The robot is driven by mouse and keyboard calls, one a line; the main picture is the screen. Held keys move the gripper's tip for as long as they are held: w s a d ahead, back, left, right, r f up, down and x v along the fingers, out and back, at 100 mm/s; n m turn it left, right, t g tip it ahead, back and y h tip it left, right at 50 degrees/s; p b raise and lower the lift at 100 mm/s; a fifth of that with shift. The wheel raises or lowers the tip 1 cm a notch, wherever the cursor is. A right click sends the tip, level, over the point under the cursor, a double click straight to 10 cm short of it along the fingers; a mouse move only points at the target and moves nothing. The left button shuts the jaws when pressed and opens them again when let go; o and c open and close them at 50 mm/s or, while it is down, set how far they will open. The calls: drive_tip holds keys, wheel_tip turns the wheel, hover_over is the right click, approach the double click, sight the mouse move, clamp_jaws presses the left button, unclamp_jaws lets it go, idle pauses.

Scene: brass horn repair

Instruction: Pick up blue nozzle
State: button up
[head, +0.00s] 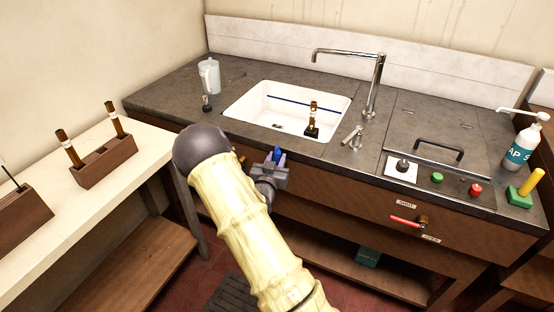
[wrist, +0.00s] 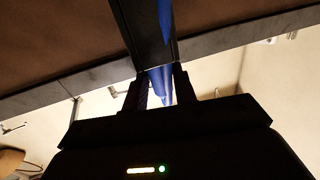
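The blue nozzle (head: 277,154) shows in the head view as a small blue tip between the fingers of my gripper (head: 273,165). In the wrist view the blue nozzle (wrist: 157,82) is a slim blue piece lying between the two dark fingers of my gripper (wrist: 160,90) and reaching beyond them. The fingers are closed in around it, and my gripper appears shut on it. My gripper is in front of the sink counter's front edge. The nozzle's lower part is hidden by the fingers and gripper body.
A white sink (head: 250,108) holds a brown bottle-like piece on a dark base (head: 312,120). A tap (head: 376,85), a jug (head: 209,76), a soap bottle (head: 522,146) and buttons stand on the counter (head: 165,95). Wooden racks (head: 105,162) stand on the left bench. A red-handled valve (head: 405,221) sticks out in front.

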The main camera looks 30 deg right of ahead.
drive_tip(key=shift+w+d, duration=0.45)
drive_tip(key=shift+w, duration=0.05)
drive_tip(key=shift+c, duration=0.2)
clamp_jaws()
drive_tip(key=shift+r, duration=0.1)
wheel_tip(320, 180, up, 10)
drive_tip(key=shift+f, duration=0.1)
idle(0.7)
